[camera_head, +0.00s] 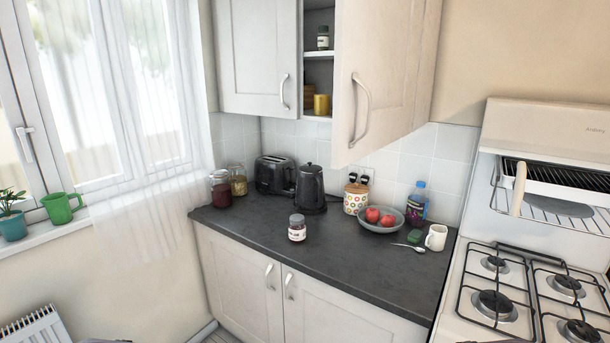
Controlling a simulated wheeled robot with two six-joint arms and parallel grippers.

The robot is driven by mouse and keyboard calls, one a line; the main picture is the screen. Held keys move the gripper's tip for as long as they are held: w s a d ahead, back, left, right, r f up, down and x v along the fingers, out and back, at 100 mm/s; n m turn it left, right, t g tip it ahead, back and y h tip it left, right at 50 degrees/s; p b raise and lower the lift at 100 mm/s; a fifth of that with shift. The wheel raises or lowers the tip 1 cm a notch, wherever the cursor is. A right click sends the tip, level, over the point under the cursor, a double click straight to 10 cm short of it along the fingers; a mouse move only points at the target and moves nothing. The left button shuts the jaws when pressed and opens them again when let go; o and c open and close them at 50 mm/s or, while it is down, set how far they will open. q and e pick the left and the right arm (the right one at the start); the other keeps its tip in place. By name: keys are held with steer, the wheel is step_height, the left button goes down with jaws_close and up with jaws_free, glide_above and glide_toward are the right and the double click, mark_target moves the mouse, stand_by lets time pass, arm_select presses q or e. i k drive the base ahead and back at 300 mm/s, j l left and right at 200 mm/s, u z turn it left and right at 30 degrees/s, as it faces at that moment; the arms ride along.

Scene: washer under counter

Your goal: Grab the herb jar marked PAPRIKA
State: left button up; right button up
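A small jar (297,229) with a dark lid, dark reddish contents and a white label stands upright on the dark counter, near its front edge. The label's lettering is too small to read. A second small jar (323,39) with a pale label stands on the upper shelf of the open wall cabinet; its label is not readable either. I cannot tell which one is marked PAPRIKA. Neither gripper can be made out; only small dark shapes show at the bottom edge.
The cabinet door (387,80) hangs open over the counter (350,270). A mug (436,237) stands near the gas stove (520,295). The counter's front middle is clear.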

mark_target(323, 36)
steer(key=i+j+z, duration=0.4)
steer(key=j, duration=0.2)
steer(key=i+j+z, duration=0.15)
steer(key=j, duration=0.25)
steer(key=i+j+z, duration=0.4)
steer(key=j, duration=0.4)
steer(key=i+j+z, duration=0.2)
steer(key=j, duration=0.2)
